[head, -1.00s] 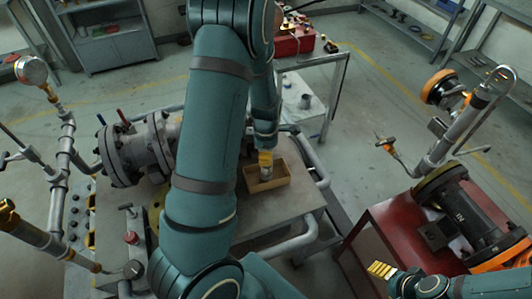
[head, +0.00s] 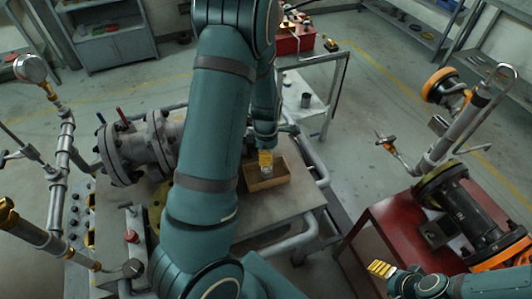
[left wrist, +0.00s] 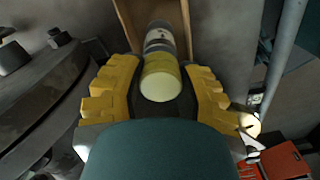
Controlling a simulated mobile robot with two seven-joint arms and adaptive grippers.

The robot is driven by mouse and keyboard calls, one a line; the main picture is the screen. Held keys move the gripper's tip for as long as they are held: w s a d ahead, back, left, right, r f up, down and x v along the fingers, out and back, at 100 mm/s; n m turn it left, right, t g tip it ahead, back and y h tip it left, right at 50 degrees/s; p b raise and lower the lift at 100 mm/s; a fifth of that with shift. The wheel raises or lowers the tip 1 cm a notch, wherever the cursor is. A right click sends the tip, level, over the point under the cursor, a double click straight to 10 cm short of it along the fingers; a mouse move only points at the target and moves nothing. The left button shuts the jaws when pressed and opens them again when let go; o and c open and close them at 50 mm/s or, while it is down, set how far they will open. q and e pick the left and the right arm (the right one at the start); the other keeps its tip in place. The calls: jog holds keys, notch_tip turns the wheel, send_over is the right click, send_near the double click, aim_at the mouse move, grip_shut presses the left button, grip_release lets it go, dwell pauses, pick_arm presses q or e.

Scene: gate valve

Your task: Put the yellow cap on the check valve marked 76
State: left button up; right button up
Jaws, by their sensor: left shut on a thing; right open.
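My left gripper (head: 265,157) points down over a small open wooden box (head: 283,177) on the workbench. In the left wrist view its yellow fingers are shut around a pale yellow cap-like end (left wrist: 161,82). A silver-grey cylinder, apparently a check valve (left wrist: 159,42), lines up directly beyond that end. It also shows below the fingers in the head view (head: 266,173). I cannot tell whether the two are joined, and no number 76 is readable. My right gripper (head: 381,269) is open and empty at the lower right, by the red stand.
A grey flanged gate valve (head: 130,155) and pipes stand left of the box on the bench (head: 245,218). A red stand (head: 385,225) carries a dark valve body (head: 465,215) at right. My left arm hides much of the bench middle.

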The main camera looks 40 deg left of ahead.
pick_arm(q)
jog(key=shift+f, duration=0.35)
dwell(0.7)
jog(key=o, duration=1.4)
jog(key=shift+c, duration=0.2)
jog(key=shift+r+p, duration=3.75)
jog(key=shift+r, duration=0.3)
jog(key=shift+f, duration=0.1)
